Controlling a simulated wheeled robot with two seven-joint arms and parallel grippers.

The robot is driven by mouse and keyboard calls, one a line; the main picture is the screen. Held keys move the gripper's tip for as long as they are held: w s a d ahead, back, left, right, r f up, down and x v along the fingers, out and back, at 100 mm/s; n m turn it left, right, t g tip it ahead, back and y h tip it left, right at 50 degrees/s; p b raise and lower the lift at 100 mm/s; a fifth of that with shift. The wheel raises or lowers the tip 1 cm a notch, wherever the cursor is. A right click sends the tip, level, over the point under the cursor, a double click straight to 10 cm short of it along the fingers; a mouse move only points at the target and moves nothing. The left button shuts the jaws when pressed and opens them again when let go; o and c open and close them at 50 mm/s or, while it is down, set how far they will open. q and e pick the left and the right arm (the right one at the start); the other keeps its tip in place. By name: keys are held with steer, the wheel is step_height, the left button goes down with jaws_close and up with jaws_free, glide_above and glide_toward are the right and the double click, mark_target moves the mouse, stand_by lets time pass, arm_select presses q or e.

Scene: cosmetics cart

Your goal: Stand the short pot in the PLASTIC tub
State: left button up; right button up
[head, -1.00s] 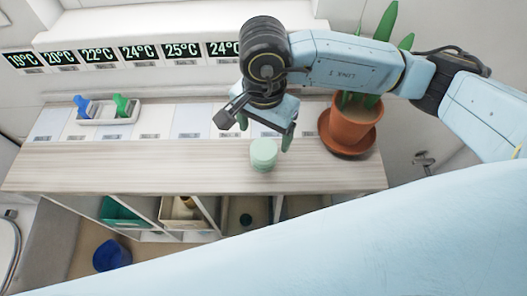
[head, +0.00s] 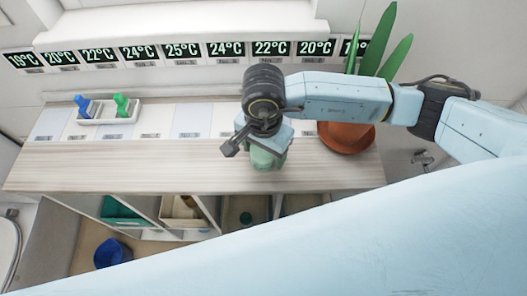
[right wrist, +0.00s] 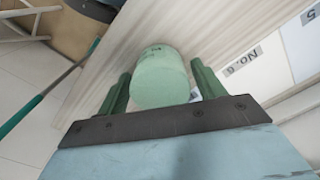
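The short pot (head: 264,160) is a pale green round pot standing on the wooden counter, mostly covered by my right gripper in the head view. In the right wrist view the pot (right wrist: 160,78) sits between the two green fingers of my right gripper (right wrist: 160,88). The fingers stand on either side of it, spread, and do not clearly press on it. Below the counter are a teal tub (head: 121,212), a beige box (head: 182,211) and a blue bin (head: 111,252); I cannot tell for sure which is the plastic tub. My left gripper is out of view.
A potted plant (head: 347,136) stands right of the gripper, close to my arm. A white tray (head: 107,114) with a blue and a green stamp-like item stands at the back left. Temperature displays line the wall.

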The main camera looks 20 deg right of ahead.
steer(key=shift+r, duration=0.1)
steer(key=c, duration=0.9)
